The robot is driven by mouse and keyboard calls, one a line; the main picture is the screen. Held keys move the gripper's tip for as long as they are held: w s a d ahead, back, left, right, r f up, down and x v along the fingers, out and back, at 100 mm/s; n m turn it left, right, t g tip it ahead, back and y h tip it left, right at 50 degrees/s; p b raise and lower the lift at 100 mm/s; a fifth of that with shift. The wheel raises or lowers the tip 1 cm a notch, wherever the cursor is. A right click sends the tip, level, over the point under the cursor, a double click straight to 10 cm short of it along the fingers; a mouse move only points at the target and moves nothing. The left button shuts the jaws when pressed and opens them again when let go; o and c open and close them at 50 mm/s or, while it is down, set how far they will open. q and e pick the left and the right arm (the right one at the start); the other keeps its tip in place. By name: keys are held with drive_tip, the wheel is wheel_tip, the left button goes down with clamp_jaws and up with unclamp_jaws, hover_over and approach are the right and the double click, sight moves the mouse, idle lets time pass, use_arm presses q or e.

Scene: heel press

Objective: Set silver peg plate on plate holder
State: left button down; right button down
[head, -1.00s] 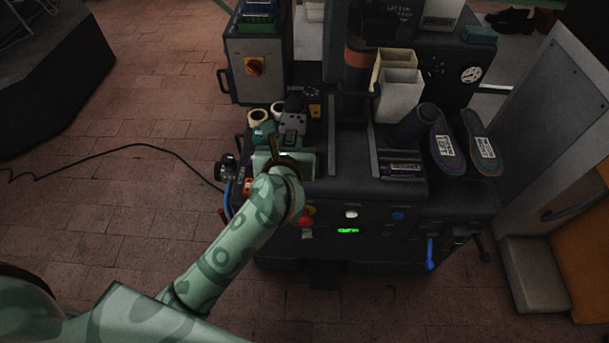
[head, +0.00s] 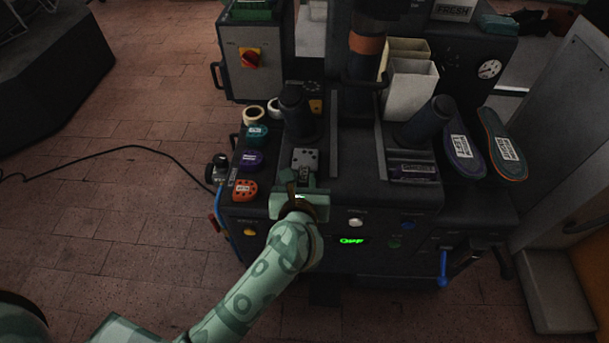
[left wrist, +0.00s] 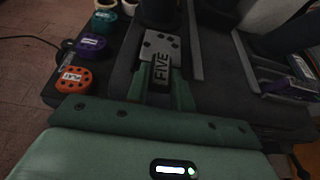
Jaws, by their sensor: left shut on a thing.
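The silver peg plate (head: 305,157) is a small grey plate with dark holes. A dark tag reading FIVE is at its near end; plate (left wrist: 158,44) and tag (left wrist: 161,72) also show in the left wrist view. My left gripper (head: 302,180) is shut on its near end, the green fingers (left wrist: 160,88) on either side of the tag. The plate is over the front of the dark machine top, just in front of a black cylinder (head: 296,112). I cannot tell whether it touches the surface, or which part is the plate holder. My right gripper is not in view.
Orange (head: 244,190), purple (head: 251,161) and teal (head: 256,134) pucks line the machine's left edge, with cream rings (head: 253,114) behind. A raised rail (head: 332,140) stands right of the plate. Two insoles (head: 463,150) and cream bins (head: 411,90) are further right.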

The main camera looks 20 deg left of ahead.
use_arm(q)
drive_tip(key=shift+f+b, duration=0.3)
drive_tip(key=shift+f, duration=0.25)
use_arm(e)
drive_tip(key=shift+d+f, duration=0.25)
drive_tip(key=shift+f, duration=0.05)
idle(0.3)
use_arm(q)
drive_tip(key=c, duration=1.1)
unclamp_jaws()
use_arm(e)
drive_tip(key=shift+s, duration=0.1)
use_arm(q)
drive_tip(key=p+v, duration=0.2)
drive_tip(key=v, duration=0.1)
drive_tip(key=shift+r, duration=0.2)
drive_tip(key=shift+f+p+v, duration=0.15)
drive_tip(key=shift+p+v, duration=1.1)
drive_tip(key=shift+v, duration=2.05)
drive_tip(key=shift+f+p+v, duration=0.2)
drive_tip(key=shift+p+v, duration=1.05)
drive_tip(key=shift+v, duration=2.05)
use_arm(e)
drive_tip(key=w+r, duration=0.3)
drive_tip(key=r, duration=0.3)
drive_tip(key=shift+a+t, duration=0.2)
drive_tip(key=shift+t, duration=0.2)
use_arm(q)
drive_tip(key=shift+s, duration=0.15)
